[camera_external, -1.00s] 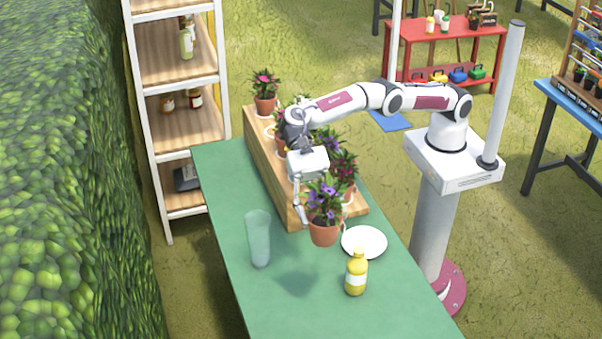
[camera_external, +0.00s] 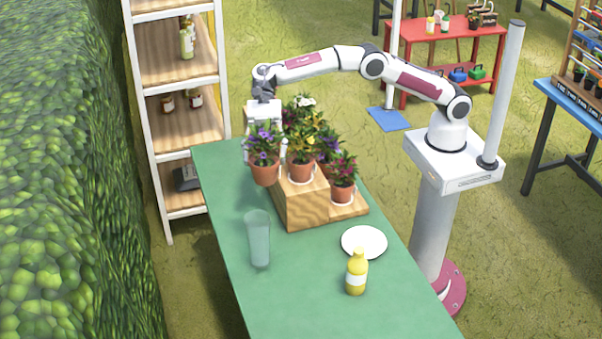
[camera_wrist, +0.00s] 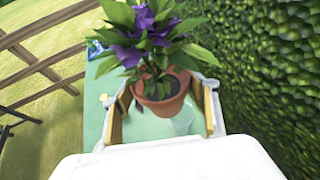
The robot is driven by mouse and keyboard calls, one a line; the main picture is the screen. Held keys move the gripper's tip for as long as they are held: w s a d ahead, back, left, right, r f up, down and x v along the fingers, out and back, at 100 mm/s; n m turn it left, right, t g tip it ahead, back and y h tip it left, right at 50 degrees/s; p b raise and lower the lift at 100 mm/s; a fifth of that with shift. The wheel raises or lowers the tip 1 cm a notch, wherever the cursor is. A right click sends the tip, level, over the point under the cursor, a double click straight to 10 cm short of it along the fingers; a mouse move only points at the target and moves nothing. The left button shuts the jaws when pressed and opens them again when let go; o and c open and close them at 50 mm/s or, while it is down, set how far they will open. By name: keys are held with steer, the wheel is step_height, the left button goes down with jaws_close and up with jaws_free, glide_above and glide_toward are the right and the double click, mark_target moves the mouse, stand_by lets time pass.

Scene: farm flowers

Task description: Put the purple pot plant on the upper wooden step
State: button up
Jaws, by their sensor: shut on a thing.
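The purple pot plant (camera_external: 264,160) is a terracotta pot with purple flowers and green leaves. My gripper (camera_external: 268,146) is shut on it and holds it upright in the air, to the left of the front of the wooden steps (camera_external: 303,209). In the wrist view the purple pot plant (camera_wrist: 163,97) sits between the two fingers of my gripper (camera_wrist: 165,112). On the steps, a yellow-flowered pot (camera_external: 301,171) stands on the upper step and a pink-flowered pot (camera_external: 343,191) on the lower step. The farther part of the upper step is hidden behind my gripper and the plants.
The steps stand on a green table (camera_external: 300,290). A clear glass vase (camera_external: 258,240), a white plate (camera_external: 364,242) and a yellow bottle (camera_external: 356,273) stand nearer the front. A white shelf (camera_external: 180,130) is at the left, beside a hedge (camera_external: 60,180).

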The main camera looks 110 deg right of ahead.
steer(key=s+d+m+t+h, duration=0.1)
steer(key=s+d+m+t, duration=0.15)
steer(key=d, duration=1.15)
steer(key=s+d+m+t, duration=0.1)
steer(key=s+d, duration=0.2)
steer(key=d, duration=1)
steer(key=s+d+m+t+h, duration=0.1)
steer(key=s+d, duration=0.5)
steer(key=d, duration=0.2)
steer(key=s+d+m+t+h, duration=0.1)
steer(key=s+d, duration=0.4)
steer(key=d, duration=0.4)
steer(key=f, duration=0.4)
steer(key=shift+a+f, duration=0.3)
steer(key=shift+f, duration=0.05)
step_height(320, 180, down, 6)
steer(key=shift+f, duration=0.15)
steer(key=shift+f, duration=1.85)
